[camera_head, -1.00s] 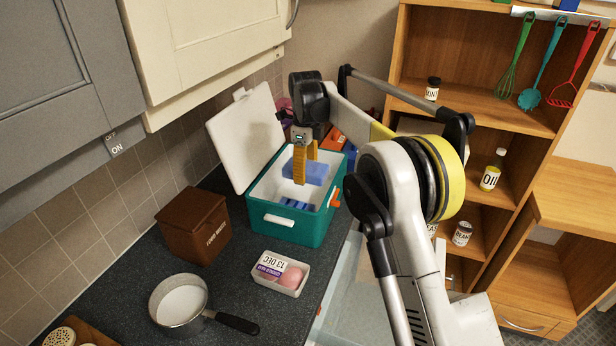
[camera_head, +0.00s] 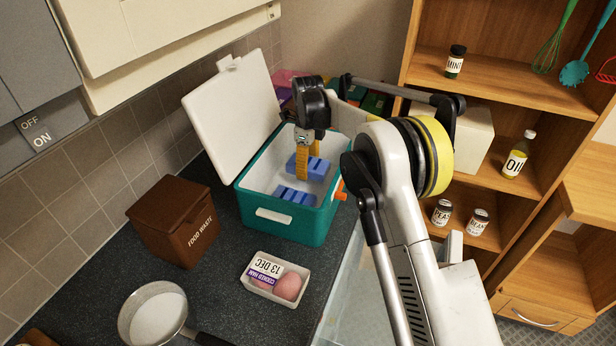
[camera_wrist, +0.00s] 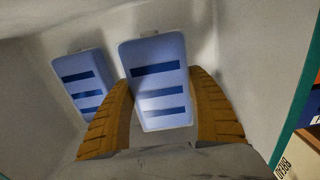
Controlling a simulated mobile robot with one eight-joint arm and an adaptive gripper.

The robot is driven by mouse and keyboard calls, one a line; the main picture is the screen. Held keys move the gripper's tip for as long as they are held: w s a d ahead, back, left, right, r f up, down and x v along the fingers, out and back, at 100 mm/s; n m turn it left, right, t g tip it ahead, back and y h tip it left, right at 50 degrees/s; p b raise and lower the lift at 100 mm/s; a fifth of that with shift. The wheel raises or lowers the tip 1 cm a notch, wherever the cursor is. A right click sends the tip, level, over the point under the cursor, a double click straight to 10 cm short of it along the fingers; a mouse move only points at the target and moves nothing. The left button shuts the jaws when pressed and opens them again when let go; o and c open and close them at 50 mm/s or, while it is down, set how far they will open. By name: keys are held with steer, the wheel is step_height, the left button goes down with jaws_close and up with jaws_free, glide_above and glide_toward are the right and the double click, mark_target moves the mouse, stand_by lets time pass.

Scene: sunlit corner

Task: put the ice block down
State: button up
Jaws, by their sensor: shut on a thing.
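The ice block (camera_head: 313,167) is blue with darker bars. It is between the orange fingers of my gripper (camera_head: 307,172), inside the open teal cool box (camera_head: 268,217). In the wrist view the held ice block (camera_wrist: 158,82) has a finger on each side, and my gripper (camera_wrist: 162,118) is shut on it. A second blue block (camera_head: 296,196) lies on the box floor towards the front; it also shows in the wrist view (camera_wrist: 82,84), left of the held one. I cannot tell whether the held block touches the box floor.
The box's white lid (camera_head: 232,117) stands open at the left. A brown food waste bin (camera_head: 174,221), a tray of ham (camera_head: 275,277) and a saucepan (camera_head: 157,314) are on the dark counter. Wooden shelves (camera_head: 485,85) stand at the right.

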steer(key=shift+f+b, duration=0.35)
steer(key=shift+f, duration=1.15)
steer(key=shift+f, duration=0.1)
steer(key=shift+w+f, duration=0.1)
steer(key=shift+f, duration=0.2)
steer(key=o, duration=1.4)
steer(key=shift+r, duration=0.1)
